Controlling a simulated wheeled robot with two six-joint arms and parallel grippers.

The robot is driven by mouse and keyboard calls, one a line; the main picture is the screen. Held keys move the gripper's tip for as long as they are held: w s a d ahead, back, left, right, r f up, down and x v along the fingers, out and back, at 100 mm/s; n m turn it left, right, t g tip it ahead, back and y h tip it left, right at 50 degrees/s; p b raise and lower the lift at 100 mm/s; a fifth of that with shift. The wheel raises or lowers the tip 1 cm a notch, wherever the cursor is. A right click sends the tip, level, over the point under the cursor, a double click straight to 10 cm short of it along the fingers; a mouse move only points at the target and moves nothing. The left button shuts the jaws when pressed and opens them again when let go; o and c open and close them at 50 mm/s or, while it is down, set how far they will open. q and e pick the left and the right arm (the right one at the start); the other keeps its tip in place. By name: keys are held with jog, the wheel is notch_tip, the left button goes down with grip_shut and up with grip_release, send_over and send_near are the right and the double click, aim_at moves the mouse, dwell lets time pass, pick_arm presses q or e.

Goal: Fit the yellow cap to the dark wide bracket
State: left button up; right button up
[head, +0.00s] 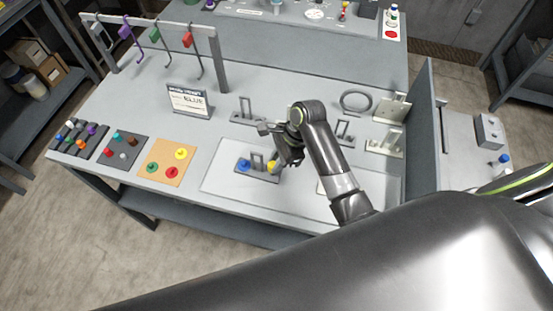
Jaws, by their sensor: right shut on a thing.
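The dark wide bracket (262,178) lies on a white mat (215,182) at the front middle of the table, with an upright loop in its centre. A blue cap (244,164) sits at its left end. My right gripper (278,163) is over the bracket's right end, shut on the yellow cap (271,168). The yellow cap is at or just above that end; the gripper partly hides it, and I cannot tell whether it is seated. My left gripper is not in view.
An orange board (155,173) with coloured caps and dark trays (118,153) of small caps stand left. A sign (189,101) stands behind. Other brackets (247,112) stand at the back and right, near an upright panel (421,120). A hook rack (170,25) is back left.

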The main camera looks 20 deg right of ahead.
jog(key=shift+f, duration=0.35)
jog(key=shift+f, duration=0.8)
jog(key=o, duration=1)
